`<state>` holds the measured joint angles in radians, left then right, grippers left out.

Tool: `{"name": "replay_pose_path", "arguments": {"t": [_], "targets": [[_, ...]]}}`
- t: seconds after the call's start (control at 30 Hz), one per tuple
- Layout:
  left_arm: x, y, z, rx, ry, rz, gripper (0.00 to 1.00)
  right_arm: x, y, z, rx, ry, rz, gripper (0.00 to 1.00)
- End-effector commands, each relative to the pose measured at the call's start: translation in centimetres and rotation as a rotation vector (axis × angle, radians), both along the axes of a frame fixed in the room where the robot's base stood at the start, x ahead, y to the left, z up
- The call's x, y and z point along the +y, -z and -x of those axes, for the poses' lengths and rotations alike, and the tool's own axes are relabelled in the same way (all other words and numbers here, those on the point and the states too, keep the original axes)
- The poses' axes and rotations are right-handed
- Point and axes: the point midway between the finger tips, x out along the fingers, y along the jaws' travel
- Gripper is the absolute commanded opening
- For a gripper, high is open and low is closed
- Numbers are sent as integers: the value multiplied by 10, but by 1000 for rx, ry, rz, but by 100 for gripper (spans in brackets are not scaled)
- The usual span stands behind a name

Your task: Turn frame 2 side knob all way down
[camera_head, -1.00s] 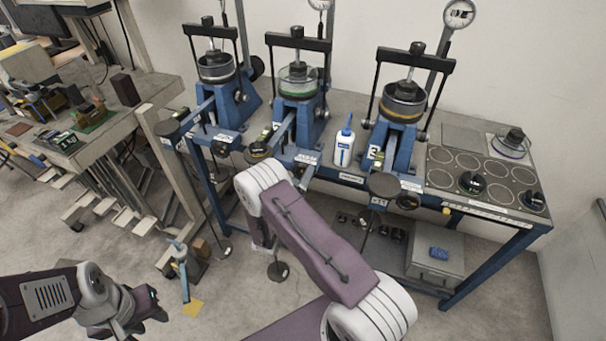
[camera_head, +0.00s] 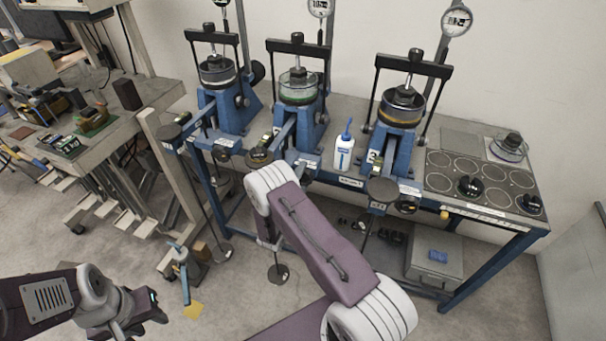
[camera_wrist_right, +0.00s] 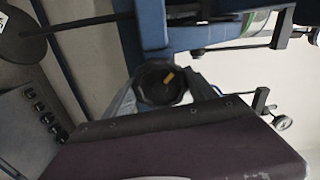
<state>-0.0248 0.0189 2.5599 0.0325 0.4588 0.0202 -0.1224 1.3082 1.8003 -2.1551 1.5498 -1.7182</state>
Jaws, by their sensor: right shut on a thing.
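Three blue lever frames stand on the bench in the head view; the middle one (camera_head: 305,125) has a black crossbar and a round cell with green inside. In the right wrist view a black knob (camera_wrist_right: 155,88) with a yellow mark sits between the fingers of my right gripper (camera_wrist_right: 160,84), which is shut on it. In the head view my right arm hides this gripper and the knob. My left gripper (camera_head: 148,306) hangs at the lower left, away from the frames; its finger opening is unclear.
The left frame (camera_head: 228,108) and right frame (camera_head: 397,135) flank the middle one. A white bottle (camera_head: 343,155) with a blue cap stands between the middle and right frames. Hanging rods with dark discs (camera_head: 278,272) are below the bench edge.

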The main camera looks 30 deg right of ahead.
Motion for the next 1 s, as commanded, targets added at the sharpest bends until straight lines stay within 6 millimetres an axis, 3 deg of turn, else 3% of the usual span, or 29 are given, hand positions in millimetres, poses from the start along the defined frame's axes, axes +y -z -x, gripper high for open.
{"name": "replay_pose_path", "arguments": {"t": [0.13, 0.17, 0.2, 0.53, 1.0], "targets": [[0, -7, 0, 0, 0, 0, 36, 0, -3, -1, 209, -2, 182, 0], [0, -6, 0, 0, 0, 0, 36, 0, -2, -1, 215, -2, 187, 71], [0, -5, 0, 0, 0, 0, 36, 0, -1, -1, 211, -2, 184, 82], [0, -7, 0, 0, 0, 0, 36, 2, -1, 1, 210, 0, 182, 82], [0, -20, 0, 0, 0, 0, 36, 45, -1, 38, 209, -1, 182, 82]]}}
